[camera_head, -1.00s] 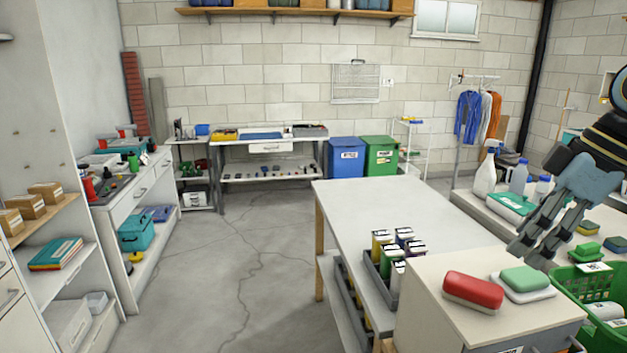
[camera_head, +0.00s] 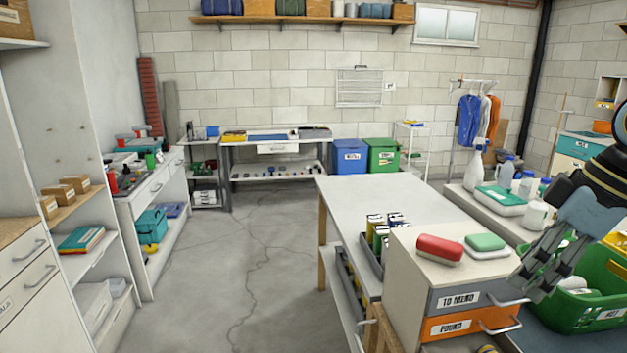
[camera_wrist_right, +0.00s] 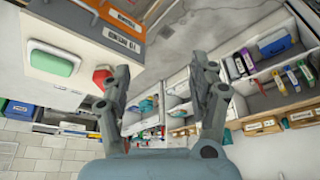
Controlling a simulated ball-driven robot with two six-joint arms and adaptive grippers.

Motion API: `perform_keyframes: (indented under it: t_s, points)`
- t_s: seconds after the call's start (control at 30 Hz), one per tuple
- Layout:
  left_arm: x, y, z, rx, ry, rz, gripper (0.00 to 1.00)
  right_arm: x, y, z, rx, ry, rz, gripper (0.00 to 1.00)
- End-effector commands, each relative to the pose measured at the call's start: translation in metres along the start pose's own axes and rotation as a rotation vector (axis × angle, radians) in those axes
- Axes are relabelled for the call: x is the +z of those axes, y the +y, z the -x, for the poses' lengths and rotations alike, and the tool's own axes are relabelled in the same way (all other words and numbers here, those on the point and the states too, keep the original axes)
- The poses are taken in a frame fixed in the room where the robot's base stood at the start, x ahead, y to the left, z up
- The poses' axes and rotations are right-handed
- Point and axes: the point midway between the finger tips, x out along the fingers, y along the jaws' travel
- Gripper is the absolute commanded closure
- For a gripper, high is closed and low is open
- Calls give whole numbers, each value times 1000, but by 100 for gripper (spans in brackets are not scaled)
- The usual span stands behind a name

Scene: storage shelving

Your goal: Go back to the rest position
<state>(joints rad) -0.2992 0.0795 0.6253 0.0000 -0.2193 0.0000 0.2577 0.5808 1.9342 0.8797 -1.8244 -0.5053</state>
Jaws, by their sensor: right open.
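My right gripper (camera_head: 530,283) is open and empty, in front of the green basket at the right of the head view. In the right wrist view its two fingers (camera_wrist_right: 165,92) stand wide apart with nothing between them. My left gripper is not in view. A red item (camera_head: 439,249) and a green item on a white base (camera_head: 486,243) lie on top of the small drawer cabinet (camera_head: 445,310), left of my right gripper. The green item also shows in the right wrist view (camera_wrist_right: 52,62).
The green basket (camera_head: 590,305) stands close to my right gripper. A long white table (camera_head: 375,195) stands in the middle, with cans in a tray. Shelves (camera_head: 80,225) line the left. The floor (camera_head: 235,270) between is clear.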

Motion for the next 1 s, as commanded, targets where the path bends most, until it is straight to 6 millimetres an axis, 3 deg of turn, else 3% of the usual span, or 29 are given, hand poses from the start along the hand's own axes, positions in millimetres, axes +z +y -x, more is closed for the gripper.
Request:
perform_keyframes:
  t_s: [0.27, 0.53, 0.73, 1.0]
  points:
    - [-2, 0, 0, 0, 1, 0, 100, 22, -43, -43, 40, -28, -103, 39]
    - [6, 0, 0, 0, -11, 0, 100, 59, -106, -79, 121, -48, -283, 39]
    - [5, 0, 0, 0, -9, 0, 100, 89, -149, -85, 199, -56, -439, 39]
    - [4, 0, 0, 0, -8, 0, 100, 129, -192, -71, 315, -68, -640, 39]
